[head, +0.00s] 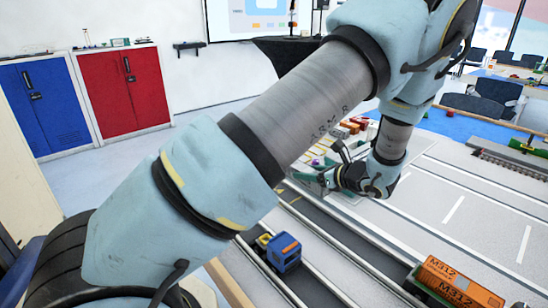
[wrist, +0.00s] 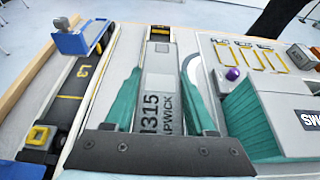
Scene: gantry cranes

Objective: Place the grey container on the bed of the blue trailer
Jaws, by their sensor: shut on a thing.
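My gripper (wrist: 160,95) has teal fingers and is shut on the grey container (wrist: 160,75), which is marked M315 and lies lengthwise between them in the wrist view. In the head view my gripper (head: 318,180) is over the far part of the layout; the container cannot be made out there. A blue vehicle (wrist: 80,38) stands on the dark lane at the upper left of the wrist view, left of the gripper.
An orange M312 container (head: 458,284) is at the front right. The pale road (head: 455,205) is mostly clear.

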